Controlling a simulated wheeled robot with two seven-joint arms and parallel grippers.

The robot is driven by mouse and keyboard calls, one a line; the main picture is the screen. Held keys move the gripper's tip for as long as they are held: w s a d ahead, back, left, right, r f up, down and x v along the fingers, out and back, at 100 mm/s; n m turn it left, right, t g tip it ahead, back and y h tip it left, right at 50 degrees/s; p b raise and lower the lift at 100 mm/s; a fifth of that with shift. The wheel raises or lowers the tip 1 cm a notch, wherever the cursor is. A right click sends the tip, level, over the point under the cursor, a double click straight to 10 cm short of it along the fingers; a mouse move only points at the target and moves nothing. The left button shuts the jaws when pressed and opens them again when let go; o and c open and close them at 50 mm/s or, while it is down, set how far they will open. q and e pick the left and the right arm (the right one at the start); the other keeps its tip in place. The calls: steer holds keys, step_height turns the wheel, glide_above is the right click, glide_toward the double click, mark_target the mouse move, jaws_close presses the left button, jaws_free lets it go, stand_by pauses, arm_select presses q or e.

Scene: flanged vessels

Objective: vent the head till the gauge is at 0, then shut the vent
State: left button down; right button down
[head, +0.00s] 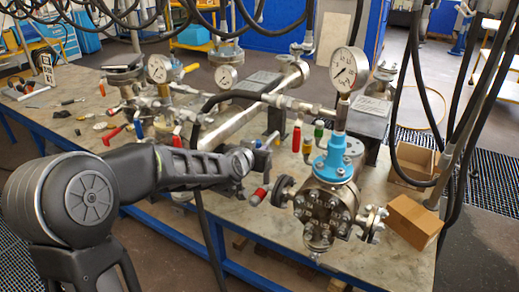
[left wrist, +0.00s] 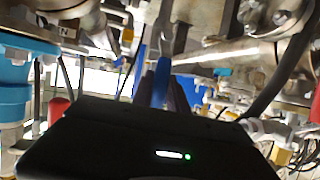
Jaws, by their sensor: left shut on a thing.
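A steel flanged vessel (head: 325,212) with a blue collar (head: 338,160) stands on the bench at front right. A large round white gauge (head: 349,68) rises above the collar on a stem. Its dark needle shows, but the reading is too small to tell. My left gripper (head: 250,158) is left of this vessel, among the pipes. In the left wrist view a blue handle (left wrist: 160,84) sits between its dark fingers (left wrist: 166,92), which are shut on it. Most of the handle and its valve are hidden. My right gripper is out of view.
Red (head: 296,139) and green (head: 318,132) valve handles stand close to the right of my left gripper. A red-tipped part (head: 258,196) is just below it. Cardboard boxes (head: 413,220) lie at right. Black hoses hang at right. Smaller gauges (head: 158,69) stand behind.

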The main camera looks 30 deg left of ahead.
arm_select(q)
steer(key=shift+d+f, duration=0.1)
steer(key=shift+f, duration=0.1)
steer(key=c, duration=1.3)
jaws_free()
steer(key=shift+r, duration=0.1)
steer(key=shift+s+r, duration=0.1)
steer(key=v, duration=0.7)
steer(key=shift+s+p, duration=0.3)
steer(key=shift+p, duration=0.05)
